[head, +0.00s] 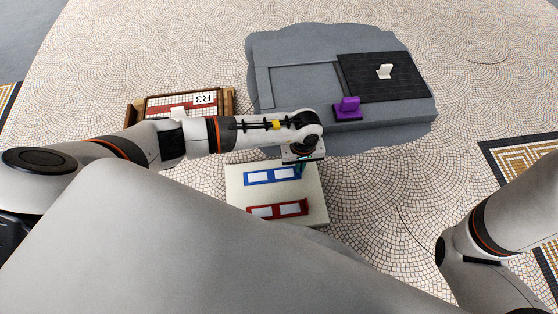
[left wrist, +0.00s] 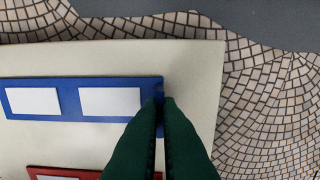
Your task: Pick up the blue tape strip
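The blue tape strip (head: 272,176) with white rectangles lies on a pale board (head: 318,208). It also shows in the left wrist view (left wrist: 70,84). My left gripper (head: 301,166) is at the strip's right end. In the left wrist view, its dark green fingers (left wrist: 160,103) are close together, with a narrow blue part of the strip between them. They look shut on it, and the fingers hide part of that end. The strip shows no clear lift off the board. My right arm enters at the lower right; its gripper is out of view.
A red strip (head: 277,210) with white rectangles lies on the board below the blue one. A wooden tray (head: 231,98) marked R3 stands at the left. Behind is a grey slab (head: 300,87) with a purple piece (head: 347,109) and a dark panel (head: 405,88) with a white piece (head: 385,71).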

